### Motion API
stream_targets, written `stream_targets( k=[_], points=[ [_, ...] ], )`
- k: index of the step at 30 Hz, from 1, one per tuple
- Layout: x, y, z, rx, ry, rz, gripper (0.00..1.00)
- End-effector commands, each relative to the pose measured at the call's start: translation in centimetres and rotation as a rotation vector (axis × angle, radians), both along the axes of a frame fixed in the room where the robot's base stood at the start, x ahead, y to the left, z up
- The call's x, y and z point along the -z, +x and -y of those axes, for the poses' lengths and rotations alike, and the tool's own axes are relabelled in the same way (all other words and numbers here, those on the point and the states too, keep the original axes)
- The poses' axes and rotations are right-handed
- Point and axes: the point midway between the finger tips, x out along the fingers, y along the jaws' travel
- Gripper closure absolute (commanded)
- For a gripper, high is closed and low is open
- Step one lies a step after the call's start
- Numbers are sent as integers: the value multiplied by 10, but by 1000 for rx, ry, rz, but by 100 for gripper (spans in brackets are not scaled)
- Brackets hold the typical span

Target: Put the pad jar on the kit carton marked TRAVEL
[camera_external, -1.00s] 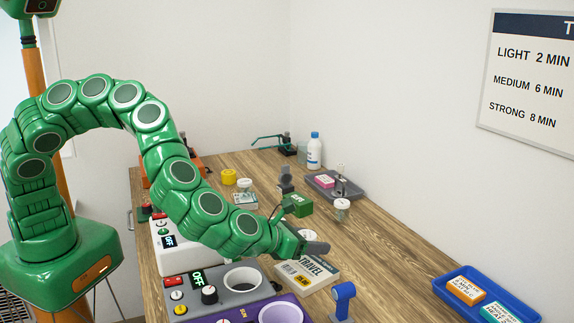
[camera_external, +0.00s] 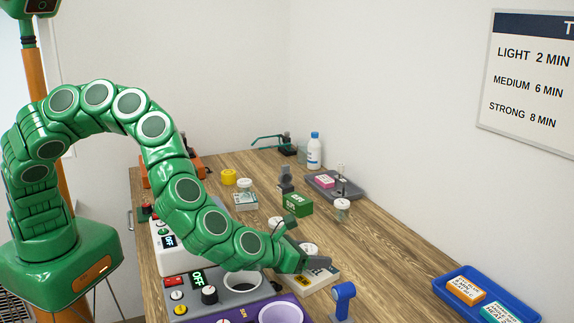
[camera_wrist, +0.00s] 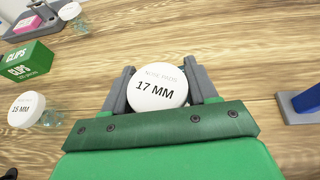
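A pad jar (camera_wrist: 158,90) with a white lid reading "NOSE PADS 17 MM" sits between the two fingers of my gripper (camera_wrist: 161,92) in the wrist view. My gripper (camera_external: 312,258) appears shut on it; its lid also shows in the external view (camera_external: 308,248). The TRAVEL carton (camera_external: 318,281) lies flat under my gripper, its lettering mostly covered. I cannot tell whether the jar touches the carton; its base is hidden. A second pad jar, "15 MM" (camera_wrist: 28,109), stands to the left on the table; it shows behind my gripper externally (camera_external: 277,223).
A green CLIPS box (camera_external: 298,205) stands behind my gripper. A blue stand (camera_external: 342,297) is close in front of the carton. Grey and purple units (camera_external: 222,296) stand at the near left, a blue tray (camera_external: 520,303) at the right. Table between carton and tray is clear.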

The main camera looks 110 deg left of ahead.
Motion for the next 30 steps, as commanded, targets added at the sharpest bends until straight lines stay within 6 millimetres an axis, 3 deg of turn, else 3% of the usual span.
stream_targets(
  k=[1, 4, 15, 30],
  points=[
    [0, 0, 0, 0, 0, 0, 34],
    [0, 0, 0, 0, 0, 0, 21],
    [-3, 0, 0, 0, 1, 1, 21],
    [-23, -31, 37, 1, -2, 1, 21]
  ],
)
